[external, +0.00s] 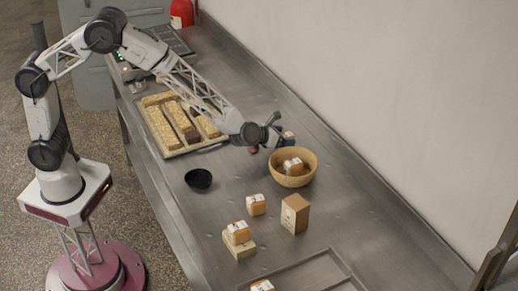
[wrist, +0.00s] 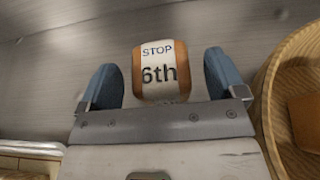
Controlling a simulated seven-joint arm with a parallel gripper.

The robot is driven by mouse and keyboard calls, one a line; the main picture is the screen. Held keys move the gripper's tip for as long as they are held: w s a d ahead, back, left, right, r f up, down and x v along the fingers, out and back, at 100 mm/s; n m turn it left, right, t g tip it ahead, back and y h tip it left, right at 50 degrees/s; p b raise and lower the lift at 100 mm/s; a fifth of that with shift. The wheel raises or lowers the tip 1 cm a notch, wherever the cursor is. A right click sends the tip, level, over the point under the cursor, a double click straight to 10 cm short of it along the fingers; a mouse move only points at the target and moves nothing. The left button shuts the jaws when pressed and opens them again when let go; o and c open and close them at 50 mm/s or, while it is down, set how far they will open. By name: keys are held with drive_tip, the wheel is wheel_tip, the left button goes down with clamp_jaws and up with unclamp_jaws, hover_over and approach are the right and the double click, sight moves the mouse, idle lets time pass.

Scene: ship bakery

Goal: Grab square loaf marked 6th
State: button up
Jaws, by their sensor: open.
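The square loaf marked 6th (wrist: 160,74) has brown sides and a white band reading "STOP 6th" in the wrist view. It sits between the two blue fingers of my gripper (wrist: 162,82). The fingers are open, with a visible gap on each side of the loaf. In the external view my gripper (external: 272,131) is low over the counter behind the wicker bowl. A small loaf (external: 289,137) shows just right of it, partly hidden; its marking is too small to read there.
A wicker bowl (external: 304,177) holding loaves stands close by; its rim also shows in the wrist view (wrist: 266,95). A loaf tray (external: 152,127), black bowl (external: 198,180), cardboard box (external: 295,214) and more loaves (external: 256,204) stand on the counter. A wall runs along the right.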

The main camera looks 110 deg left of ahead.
drive_tip(key=shift+x, duration=1.15)
drive_tip(key=shift+r, duration=0.1)
drive_tip(key=c, duration=1)
